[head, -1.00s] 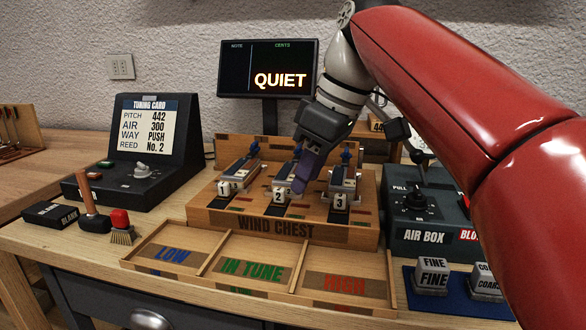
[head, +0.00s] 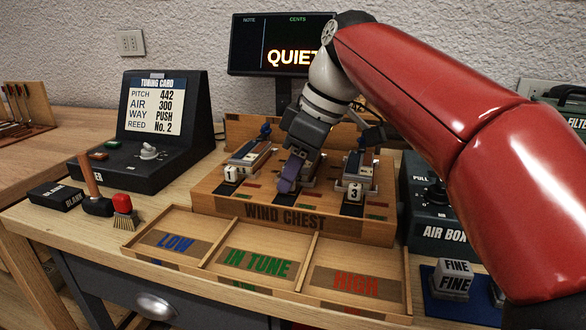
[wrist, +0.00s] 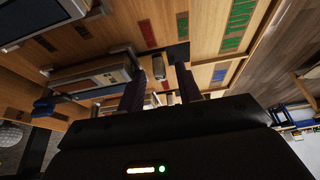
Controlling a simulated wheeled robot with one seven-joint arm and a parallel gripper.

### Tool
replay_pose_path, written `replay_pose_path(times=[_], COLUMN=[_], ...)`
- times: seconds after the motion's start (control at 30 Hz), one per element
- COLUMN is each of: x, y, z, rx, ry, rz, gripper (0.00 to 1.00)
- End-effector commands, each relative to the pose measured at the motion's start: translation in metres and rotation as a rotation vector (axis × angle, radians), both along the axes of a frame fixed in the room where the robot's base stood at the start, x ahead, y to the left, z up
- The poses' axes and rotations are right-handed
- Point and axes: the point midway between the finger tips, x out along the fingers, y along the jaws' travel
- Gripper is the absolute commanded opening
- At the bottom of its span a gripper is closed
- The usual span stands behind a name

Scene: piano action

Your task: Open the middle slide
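The wind chest (head: 285,217) stands on the bench with several numbered reed units in a row. The middle unit is mostly hidden behind my gripper (head: 287,184), and its number does not show now. My gripper is low over that middle place, tilted, with a purple finger near the chest's front. In the wrist view my gripper (wrist: 160,88) has its two dark fingers apart, with a small pale block (wrist: 158,67) beyond the gap between them. I cannot tell whether either finger touches the middle slide.
Unit 1 (head: 247,160) and unit 3 (head: 358,175) stand close on either side. A sorting tray (head: 207,262) lies in front. The air box (head: 432,215) is at right, the tuning card console (head: 146,165) at left. The display (head: 245,45) stands behind.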

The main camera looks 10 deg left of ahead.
Motion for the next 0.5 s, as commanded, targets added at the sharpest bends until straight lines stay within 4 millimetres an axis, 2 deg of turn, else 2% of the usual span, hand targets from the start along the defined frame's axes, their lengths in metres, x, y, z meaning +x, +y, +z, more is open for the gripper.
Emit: replay_pose_path(times=[0.23, 0.5], x=[-0.0002, -0.0001], y=[0.0003, 0.0003], z=[-0.0007, -0.0006], rx=[0.0, 0.0], ry=[0.0, 0.0], rz=[0.0, 0.0], gripper=[0.33, 0.0])
